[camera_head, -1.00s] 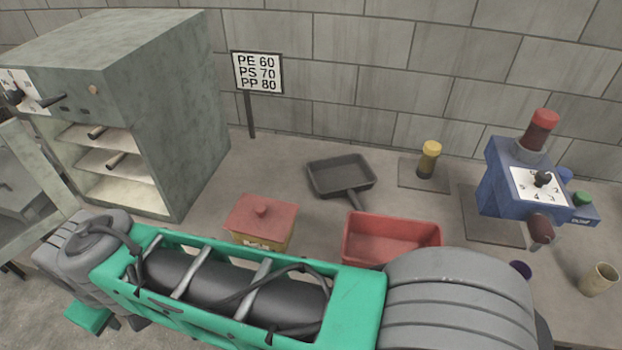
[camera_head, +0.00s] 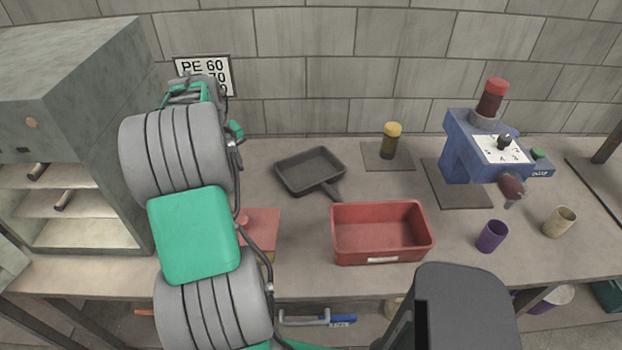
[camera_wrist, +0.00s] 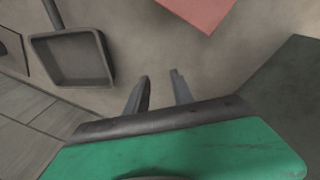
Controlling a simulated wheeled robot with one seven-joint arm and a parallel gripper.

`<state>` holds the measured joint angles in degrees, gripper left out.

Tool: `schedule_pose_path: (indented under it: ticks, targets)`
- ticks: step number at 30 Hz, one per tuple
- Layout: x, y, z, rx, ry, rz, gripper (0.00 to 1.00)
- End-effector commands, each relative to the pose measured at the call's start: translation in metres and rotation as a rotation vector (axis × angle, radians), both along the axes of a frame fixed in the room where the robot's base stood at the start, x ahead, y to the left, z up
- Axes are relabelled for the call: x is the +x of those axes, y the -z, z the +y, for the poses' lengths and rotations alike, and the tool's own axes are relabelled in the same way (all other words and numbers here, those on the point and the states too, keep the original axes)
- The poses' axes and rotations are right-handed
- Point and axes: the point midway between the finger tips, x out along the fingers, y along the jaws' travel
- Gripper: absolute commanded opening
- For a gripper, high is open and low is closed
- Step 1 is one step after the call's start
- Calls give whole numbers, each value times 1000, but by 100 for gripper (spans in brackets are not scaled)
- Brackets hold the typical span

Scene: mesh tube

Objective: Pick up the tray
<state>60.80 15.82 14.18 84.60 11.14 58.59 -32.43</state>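The tray (camera_head: 311,170) is a dark, square, shallow pan with a handle (camera_head: 331,190) pointing towards the front right. It lies empty on the table near the wall. In the wrist view the tray (camera_wrist: 73,60) is at the upper left, its handle running to the top edge. My gripper (camera_wrist: 160,76) shows two fingers spread apart with nothing between them, to the side of the tray and not touching it. In the head view my arm reaches up at the left towards the sign, and the fingertips are hidden there.
A red bin (camera_head: 342,251) stands in front of the tray. A red-lidded box (camera_head: 262,222) is partly behind my arm. A grey cabinet (camera_head: 95,110) stands left, a sign (camera_head: 222,62) at the wall. A yellow-capped jar (camera_head: 389,142) and a blue machine (camera_head: 455,150) are right.

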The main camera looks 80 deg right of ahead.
Motion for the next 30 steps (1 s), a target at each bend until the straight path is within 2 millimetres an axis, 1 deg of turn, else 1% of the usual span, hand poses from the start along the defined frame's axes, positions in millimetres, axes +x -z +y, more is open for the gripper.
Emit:
schedule_pose_path:
  ticks: [1,3,6,7,9,14,21,24,29,30]
  targets:
    - [-40,19,-32,17,65,17,29]
    - [-80,36,-59,32,114,32,29]
    - [-113,50,-78,44,154,43,29]
    - [-119,53,-80,46,161,44,29]
    - [-124,61,-83,49,164,46,29]
    - [-126,82,-84,49,164,46,29]
    - [-130,122,-86,48,164,45,29]
    - [-130,129,-87,45,164,44,29]
    - [-130,130,-87,45,164,44,29]
    - [-130,130,-87,45,164,44,27]
